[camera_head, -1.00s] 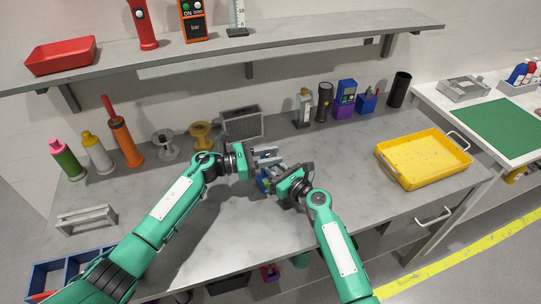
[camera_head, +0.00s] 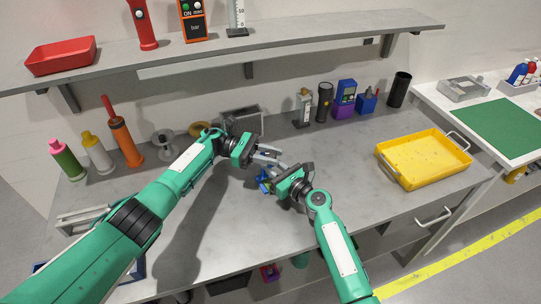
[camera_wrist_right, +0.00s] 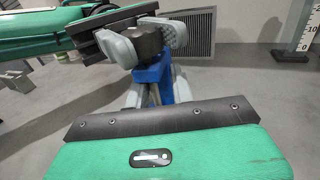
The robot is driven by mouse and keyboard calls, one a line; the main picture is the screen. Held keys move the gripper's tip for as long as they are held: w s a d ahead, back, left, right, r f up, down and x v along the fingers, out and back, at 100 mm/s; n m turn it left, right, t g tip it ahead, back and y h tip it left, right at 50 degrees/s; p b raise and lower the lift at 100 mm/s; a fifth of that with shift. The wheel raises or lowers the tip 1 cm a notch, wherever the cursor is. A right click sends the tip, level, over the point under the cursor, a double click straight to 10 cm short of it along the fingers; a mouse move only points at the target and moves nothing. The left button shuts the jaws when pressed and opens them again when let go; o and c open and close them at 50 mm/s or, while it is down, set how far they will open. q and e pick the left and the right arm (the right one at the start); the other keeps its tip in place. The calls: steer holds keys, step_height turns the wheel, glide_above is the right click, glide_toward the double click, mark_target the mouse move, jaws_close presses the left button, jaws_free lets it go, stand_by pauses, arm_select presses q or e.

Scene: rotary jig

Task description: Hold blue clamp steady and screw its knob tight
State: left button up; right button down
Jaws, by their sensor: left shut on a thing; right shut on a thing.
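The blue clamp (camera_head: 264,185) is near the middle of the bench, mostly hidden by my grippers in the head view. In the right wrist view the blue clamp (camera_wrist_right: 154,76) stands upright with a dark round knob (camera_wrist_right: 148,40) on top. My left gripper (camera_head: 267,153) comes from the left and is shut on the knob, with a grey finger on each side of it. My right gripper (camera_head: 271,176) is shut on the clamp's body below the knob. Its fingers partly show in the right wrist view, and the clamp's lower part is hidden.
A grey mesh-fronted box (camera_head: 243,122) stands close behind the grippers. A yellow tray (camera_head: 424,160) is at the right. Bottles (camera_head: 97,152) and an orange tool (camera_head: 124,139) stand at the back left. My left arm partly covers a grey handle frame (camera_head: 84,218). The front middle bench is clear.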

arm_select(q)
steer(key=shift+f, duration=0.15)
steer(key=o, duration=1)
steer(key=shift+c, duration=0.2)
steer(key=shift+a, duration=0.1)
steer(key=v, duration=0.7)
steer(key=shift+w+a, duration=0.1)
steer(key=shift+a, duration=0.05)
arm_select(e)
steer(key=c, duration=1.1)
jaws_free()
